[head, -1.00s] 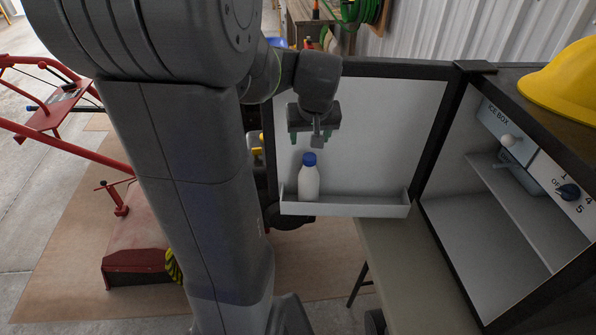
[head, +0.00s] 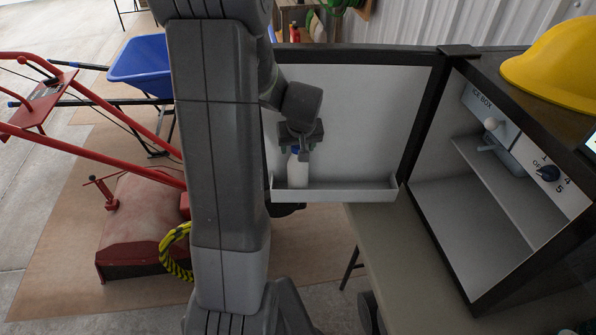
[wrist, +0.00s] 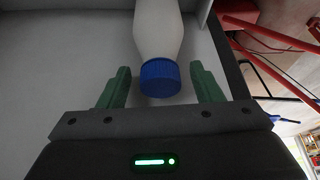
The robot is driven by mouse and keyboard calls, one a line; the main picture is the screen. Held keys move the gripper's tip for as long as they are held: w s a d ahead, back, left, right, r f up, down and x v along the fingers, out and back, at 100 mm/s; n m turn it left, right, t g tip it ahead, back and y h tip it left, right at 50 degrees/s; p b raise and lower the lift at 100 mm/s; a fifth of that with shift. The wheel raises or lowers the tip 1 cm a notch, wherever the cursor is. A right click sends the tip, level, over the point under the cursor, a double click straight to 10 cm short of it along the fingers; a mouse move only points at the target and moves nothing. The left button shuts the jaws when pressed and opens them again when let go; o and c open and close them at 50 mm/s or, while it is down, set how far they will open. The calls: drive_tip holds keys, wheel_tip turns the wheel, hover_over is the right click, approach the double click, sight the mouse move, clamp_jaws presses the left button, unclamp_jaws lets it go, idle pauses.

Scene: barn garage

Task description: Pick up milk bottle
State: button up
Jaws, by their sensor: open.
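The milk bottle (head: 298,172) is white with a blue cap and stands in the shelf tray on the inside of the open fridge door. My gripper (head: 300,148) is at the bottle's top in the head view and hides part of the cap. In the wrist view the bottle (wrist: 158,35) has its blue cap (wrist: 160,78) between the two green fingers of my gripper (wrist: 160,88). The fingers are open, with a gap on each side of the cap.
The door tray (head: 340,190) has a raised front lip and is bare to the right of the bottle. The open fridge (head: 455,225) stands at right, with a yellow hard hat (head: 556,68) on top. A blue wheelbarrow (head: 140,68) and red machine (head: 140,215) are at left.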

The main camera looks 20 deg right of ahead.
drive_tip(key=shift+w+f, duration=0.25)
drive_tip(key=shift+f, duration=0.35)
clamp_jaws()
drive_tip(key=shift+r, duration=0.1)
